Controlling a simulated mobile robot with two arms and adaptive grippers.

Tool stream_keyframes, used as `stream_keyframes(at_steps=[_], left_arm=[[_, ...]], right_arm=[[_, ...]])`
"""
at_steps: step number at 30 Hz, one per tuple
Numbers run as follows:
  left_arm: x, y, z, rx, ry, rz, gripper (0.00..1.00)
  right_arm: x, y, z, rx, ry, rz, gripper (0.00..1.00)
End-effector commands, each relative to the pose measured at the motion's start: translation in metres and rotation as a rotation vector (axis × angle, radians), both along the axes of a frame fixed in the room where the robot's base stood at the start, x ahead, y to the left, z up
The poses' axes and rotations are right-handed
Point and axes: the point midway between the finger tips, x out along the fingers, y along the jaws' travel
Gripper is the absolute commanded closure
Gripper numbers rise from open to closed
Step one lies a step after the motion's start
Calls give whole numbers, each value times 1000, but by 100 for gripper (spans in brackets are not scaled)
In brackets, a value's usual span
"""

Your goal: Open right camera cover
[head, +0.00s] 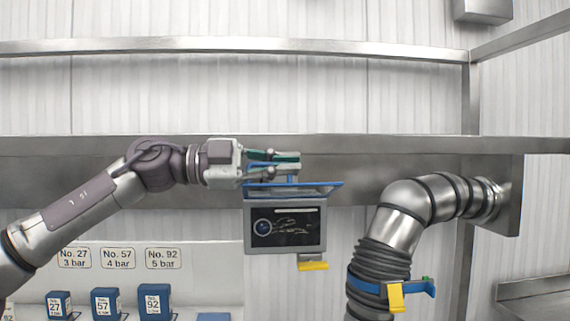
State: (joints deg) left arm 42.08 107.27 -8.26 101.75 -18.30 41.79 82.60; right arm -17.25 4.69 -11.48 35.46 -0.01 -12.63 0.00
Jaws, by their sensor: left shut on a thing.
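A grey camera box (309,237) hangs in the middle of the head view. Its dark front with a round lens (263,227) is uncovered. A blue-edged cover (325,189) stands out nearly level along the top of the box, seen almost edge-on. A short blue handle (292,179) rises from it. My left gripper (287,161) comes in from the left above the box, its green-tipped fingers shut on the handle. The fingers partly hide the handle's upper end. A yellow tab (313,266) hangs below the box. My right gripper is out of view.
A thick metal pipe with a ribbed hose (382,260) stands to the right, with a blue clamp (367,286) and yellow tab (396,298). A steel beam (400,145) runs behind. Several blue numbered blocks (107,304) sit lower left under number labels (117,258).

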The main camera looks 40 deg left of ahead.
Motion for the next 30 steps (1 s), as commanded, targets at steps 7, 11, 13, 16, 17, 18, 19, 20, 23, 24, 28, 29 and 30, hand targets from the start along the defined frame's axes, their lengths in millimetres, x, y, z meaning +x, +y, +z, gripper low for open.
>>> stream_keyframes(at_steps=[7,11,13,16,17,18,19,20,23,24,28,29,30], left_arm=[[0,0,-2,2,3,0,80],[0,0,-1,2,2,-1,80],[0,0,-1,2,1,0,80],[-4,3,0,3,-1,0,80],[-6,5,0,3,-1,0,80],[-8,7,1,3,-3,1,80],[-11,9,1,3,-2,2,80],[-14,11,1,3,-4,2,80],[-25,21,1,1,-3,3,80],[-30,26,1,3,-4,4,80],[-52,45,1,2,-4,6,80],[-57,49,1,2,-3,6,80],[-63,54,0,1,-2,6,80]], right_arm=[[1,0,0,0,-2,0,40],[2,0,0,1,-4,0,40],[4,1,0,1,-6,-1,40],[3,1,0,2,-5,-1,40],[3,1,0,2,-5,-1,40],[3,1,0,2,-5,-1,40],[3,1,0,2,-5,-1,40],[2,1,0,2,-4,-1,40],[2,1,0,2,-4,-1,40],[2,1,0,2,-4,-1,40],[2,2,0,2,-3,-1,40],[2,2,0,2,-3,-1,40],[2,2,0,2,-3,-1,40]])
